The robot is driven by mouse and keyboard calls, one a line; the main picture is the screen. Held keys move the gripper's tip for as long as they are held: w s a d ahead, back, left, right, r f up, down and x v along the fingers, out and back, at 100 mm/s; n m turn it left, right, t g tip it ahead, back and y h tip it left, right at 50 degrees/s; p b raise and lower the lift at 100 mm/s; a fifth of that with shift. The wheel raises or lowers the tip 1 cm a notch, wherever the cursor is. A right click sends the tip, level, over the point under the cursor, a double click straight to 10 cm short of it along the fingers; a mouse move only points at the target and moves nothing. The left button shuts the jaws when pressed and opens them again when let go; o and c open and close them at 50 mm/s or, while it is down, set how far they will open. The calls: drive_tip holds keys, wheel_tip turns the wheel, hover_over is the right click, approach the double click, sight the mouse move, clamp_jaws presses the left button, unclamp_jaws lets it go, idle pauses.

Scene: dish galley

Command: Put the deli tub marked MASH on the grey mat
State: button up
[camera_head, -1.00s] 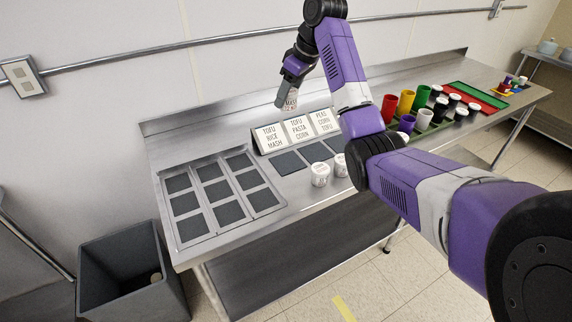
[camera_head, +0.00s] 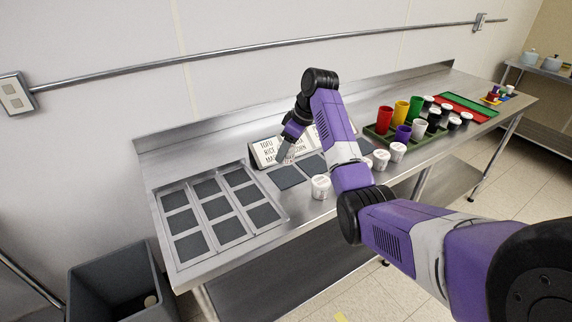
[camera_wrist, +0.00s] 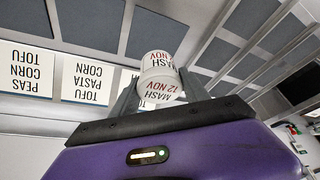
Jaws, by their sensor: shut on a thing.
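A white deli tub marked MASH, 12 NOV (camera_wrist: 158,92) is between the fingers of my gripper (camera_wrist: 160,98) in the wrist view. In the head view my gripper (camera_head: 284,158) is low over the counter, in front of the leftmost card, and mostly hides the tub. Dark grey mats lie in a row before the cards: the left mat (camera_head: 287,178) is just below my gripper, and another mat (camera_head: 313,165) lies to its right. I cannot tell whether the tub touches a surface.
White cards (camera_head: 262,152) stand behind the mats. Several white tubs (camera_head: 320,187) stand along the counter's front. A metal frame with several grey squares (camera_head: 212,208) lies at left. Colored cups (camera_head: 385,120) stand in a green tray at right. A grey bin (camera_head: 120,285) stands below.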

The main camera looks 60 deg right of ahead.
sight(295, 148)
drive_tip(key=shift+f+p, duration=0.3)
drive_tip(key=shift+f, duration=2.75)
drive_tip(key=shift+f, duration=0.15)
drive_tip(key=o, duration=1.4)
drive_tip(key=shift+o, duration=0.2)
drive_tip(key=b+v, duration=0.1)
drive_tip(key=v, duration=1.1)
